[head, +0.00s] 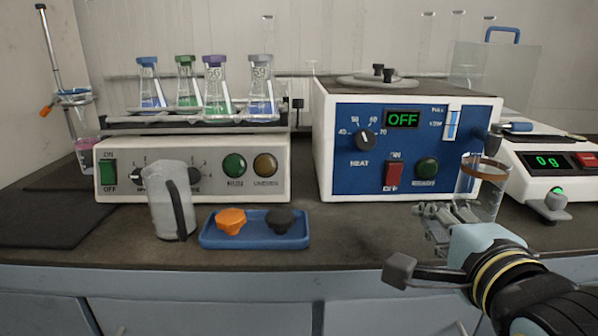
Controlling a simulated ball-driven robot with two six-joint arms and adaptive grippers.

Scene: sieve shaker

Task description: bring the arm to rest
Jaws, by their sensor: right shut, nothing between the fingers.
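My right gripper (438,222) reaches in from the lower right, over the front of the bench before the blue-fronted heater. Its fingers are shut with nothing held. A clear glass vessel with a brown band (481,190) shows just behind and to the right of the gripper; I cannot tell whether they touch. My left gripper is not in the picture.
A shaker (220,178) carries several stoppered flasks. A heater (345,165) reads OFF; a balance (535,180) reads 0 g. A pitcher (168,205) and a blue tray (254,243) with orange and black knobs stand near the front edge. Bench between tray and gripper is clear.

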